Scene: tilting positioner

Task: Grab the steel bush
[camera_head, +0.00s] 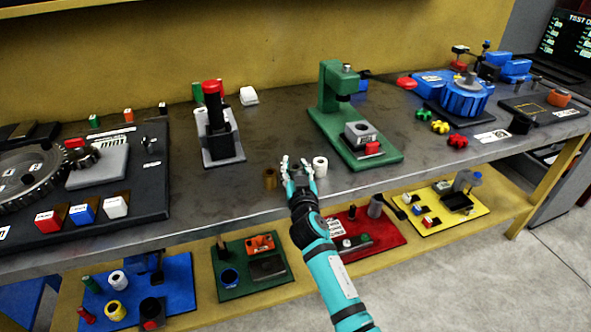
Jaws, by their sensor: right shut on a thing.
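My right gripper (297,163) reaches in from the bottom centre and is low at the front of the grey bench. It is shut on a small grey thing between its fingers, which looks like the steel bush; the fingers hide most of it. A brass-coloured bush (269,179) stands just left of the gripper. A white bush (320,167) stands just right of it, close to the fingers. My left gripper is not in view.
A green press (331,97) stands behind to the right, with a grey block on its base. A black stand with a red-topped cylinder (212,88) is behind to the left. Boards with parts lie on the shelf below. The bench (265,130) between the stands is clear.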

